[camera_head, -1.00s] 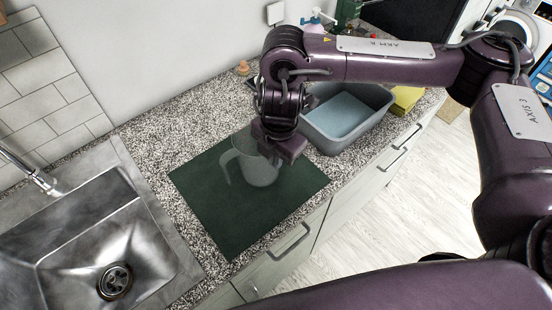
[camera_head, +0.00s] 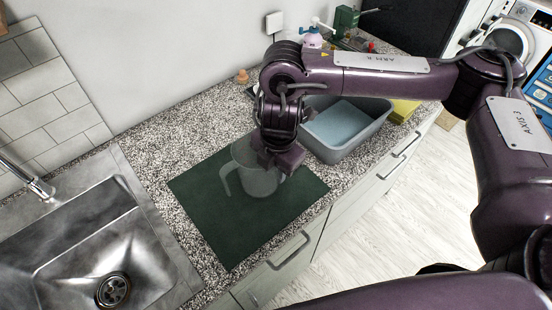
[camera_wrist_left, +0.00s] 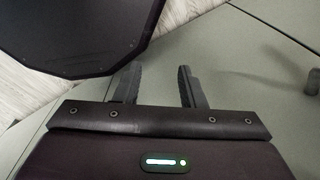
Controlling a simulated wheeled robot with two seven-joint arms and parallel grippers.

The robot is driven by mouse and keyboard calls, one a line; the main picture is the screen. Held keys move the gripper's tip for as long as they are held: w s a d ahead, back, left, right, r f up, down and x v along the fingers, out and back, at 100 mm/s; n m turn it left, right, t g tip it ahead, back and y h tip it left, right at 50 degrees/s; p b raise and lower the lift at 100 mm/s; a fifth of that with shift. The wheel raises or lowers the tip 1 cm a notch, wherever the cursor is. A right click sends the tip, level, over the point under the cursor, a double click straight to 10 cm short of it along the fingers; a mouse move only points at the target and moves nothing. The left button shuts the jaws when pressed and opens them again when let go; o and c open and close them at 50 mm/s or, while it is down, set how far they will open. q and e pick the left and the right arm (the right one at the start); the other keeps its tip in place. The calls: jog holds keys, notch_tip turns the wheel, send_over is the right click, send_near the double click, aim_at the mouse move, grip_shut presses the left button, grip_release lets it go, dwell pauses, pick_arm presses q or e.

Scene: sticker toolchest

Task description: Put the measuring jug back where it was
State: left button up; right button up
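The measuring jug (camera_head: 241,181) is clear and see-through, with its handle to the left. In the head view it appears upright over the dark green mat (camera_head: 218,228) on the counter. My right gripper (camera_head: 276,163) is at the jug's upper right side and overlaps its rim. Its fingers are largely hidden by the wrist, so I cannot tell whether they are closed on the jug. My left gripper (camera_wrist_left: 156,86) shows in the left wrist view, with its two fingers apart and nothing between them.
A grey tub (camera_head: 350,143) stands right of the mat, with a yellow item (camera_head: 402,110) beyond it. A steel sink (camera_head: 90,240) is at the left. Small items, including a green one (camera_head: 346,18), stand at the back. Speckled counter (camera_head: 165,150) is bare left of the mat.

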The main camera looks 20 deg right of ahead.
notch_tip(320, 180, up, 12)
jog(key=shift+s+d, duration=0.2)
jog(key=shift+s, duration=0.15)
dwell(0.6)
